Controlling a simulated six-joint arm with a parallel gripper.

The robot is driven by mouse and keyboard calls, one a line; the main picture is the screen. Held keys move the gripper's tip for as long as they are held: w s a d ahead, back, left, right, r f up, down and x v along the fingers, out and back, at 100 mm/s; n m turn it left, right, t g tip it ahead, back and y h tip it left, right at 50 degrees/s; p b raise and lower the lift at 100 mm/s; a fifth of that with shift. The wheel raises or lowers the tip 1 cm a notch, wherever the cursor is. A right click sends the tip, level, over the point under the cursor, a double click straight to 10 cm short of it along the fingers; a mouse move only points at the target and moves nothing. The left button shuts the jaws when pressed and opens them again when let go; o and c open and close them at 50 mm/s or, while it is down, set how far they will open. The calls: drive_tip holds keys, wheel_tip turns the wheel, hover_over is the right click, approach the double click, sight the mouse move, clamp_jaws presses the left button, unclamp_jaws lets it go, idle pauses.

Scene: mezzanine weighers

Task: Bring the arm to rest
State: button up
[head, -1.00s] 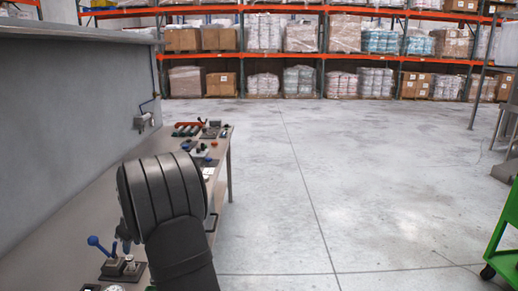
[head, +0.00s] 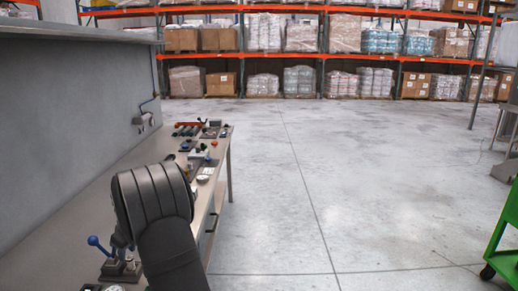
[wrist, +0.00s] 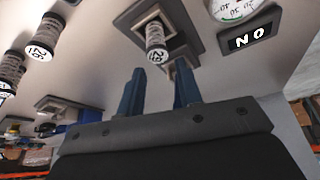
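A grey cylinder with a numbered end (wrist: 156,45) shows beyond the fingertips, in a dark square-framed fixture (wrist: 187,25). It appears apart from the fingers, though the exact distance is unclear.
More numbered cylinders (wrist: 40,38) and a "NO" plate (wrist: 249,38) show in the wrist view. Open floor lies right; a green cart (head: 507,250) stands there.

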drive_tip(key=w+d+r, duration=0.2)
drive_tip(key=d+r, duration=0.5)
drive_tip(key=d, duration=0.5)
drive_tip(key=w+d+f+m+t+h, duration=0.2)
drive_tip(key=w+d+m, duration=0.65)
drive_tip(key=w, duration=0.35)
drive_tip(key=a+f, duration=0.2)
drive_tip(key=a, duration=0.1)
drive_tip(key=a+f, duration=0.2)
drive_tip(key=a, duration=0.2)
drive_tip(key=a+f, duration=0.2)
drive_tip(key=a, duration=0.2)
drive_tip(key=shift+w+a+f, duration=0.1)
drive_tip(key=shift+w+f, duration=0.05)
drive_tip(key=shift+w, duration=0.15)
drive_tip(key=shift+w+a+f+t, duration=0.1)
drive_tip(key=shift+a+f+t, duration=0.25)
drive_tip(key=shift+f, duration=0.1)
